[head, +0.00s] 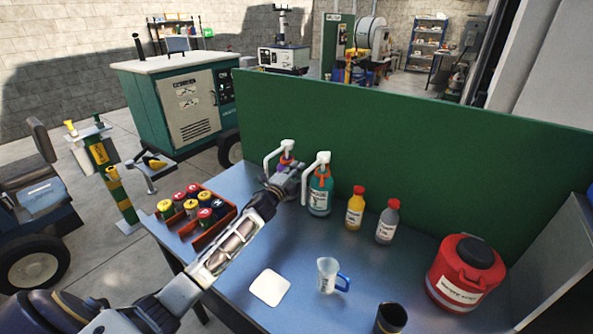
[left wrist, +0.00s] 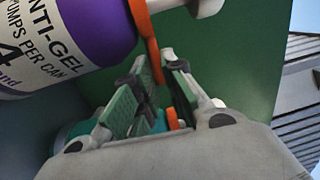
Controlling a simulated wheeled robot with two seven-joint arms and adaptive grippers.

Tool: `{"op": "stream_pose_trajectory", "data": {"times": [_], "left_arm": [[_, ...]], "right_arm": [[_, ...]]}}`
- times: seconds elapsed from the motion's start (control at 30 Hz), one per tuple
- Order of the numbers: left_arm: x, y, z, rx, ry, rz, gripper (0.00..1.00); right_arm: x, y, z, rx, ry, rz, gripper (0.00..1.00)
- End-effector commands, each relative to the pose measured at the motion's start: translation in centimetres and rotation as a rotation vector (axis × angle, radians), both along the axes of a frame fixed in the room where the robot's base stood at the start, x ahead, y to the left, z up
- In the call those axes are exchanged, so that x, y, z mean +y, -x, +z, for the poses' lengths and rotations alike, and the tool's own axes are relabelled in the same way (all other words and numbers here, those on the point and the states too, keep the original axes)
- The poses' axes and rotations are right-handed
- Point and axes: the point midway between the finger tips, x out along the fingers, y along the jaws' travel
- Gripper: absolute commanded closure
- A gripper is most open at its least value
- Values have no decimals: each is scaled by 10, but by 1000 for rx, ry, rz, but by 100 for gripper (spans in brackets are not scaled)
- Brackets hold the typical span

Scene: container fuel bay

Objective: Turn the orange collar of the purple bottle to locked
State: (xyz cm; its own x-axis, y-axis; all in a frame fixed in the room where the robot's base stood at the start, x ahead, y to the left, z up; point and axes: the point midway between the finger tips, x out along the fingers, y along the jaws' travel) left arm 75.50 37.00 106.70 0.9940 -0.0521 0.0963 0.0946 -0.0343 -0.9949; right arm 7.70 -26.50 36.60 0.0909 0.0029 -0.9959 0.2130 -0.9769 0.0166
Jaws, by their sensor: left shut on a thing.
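The purple bottle (left wrist: 95,25) with its white label fills the upper left of the left wrist view, appearing sideways there. Its orange collar (left wrist: 148,36) sits at the neck, with a tab reaching down between my fingers. My left gripper (left wrist: 158,68) is shut on this orange tab. In the head view my left gripper (head: 287,178) is at the neck of the purple bottle, hiding most of that bottle. The bottle's white pump head (head: 277,152) shows above the gripper. The collar's lock marks cannot be read. My right gripper is in neither view.
A teal pump bottle (head: 320,197) stands close on the right, then a yellow bottle (head: 355,210) and a grey bottle (head: 387,225). A green panel (head: 420,170) rises behind. An orange crate (head: 215,226) of cans, a measuring jug (head: 327,275) and a red canister (head: 465,275) stand around.

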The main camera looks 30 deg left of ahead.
Motion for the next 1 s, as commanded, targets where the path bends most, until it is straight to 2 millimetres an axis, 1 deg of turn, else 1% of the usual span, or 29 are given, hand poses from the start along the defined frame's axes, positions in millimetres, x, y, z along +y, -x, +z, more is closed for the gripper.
{"op": "stream_pose_trajectory", "data": {"times": [0.33, 0.7, 1.0], "left_arm": [[1, 1, 0, 1, -2, -24, 100], [6, 7, 0, 0, -5, -121, 100], [10, 11, -1, 0, -4, -207, 100]], "right_arm": [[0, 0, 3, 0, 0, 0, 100], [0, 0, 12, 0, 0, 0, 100], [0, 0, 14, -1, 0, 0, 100]]}}
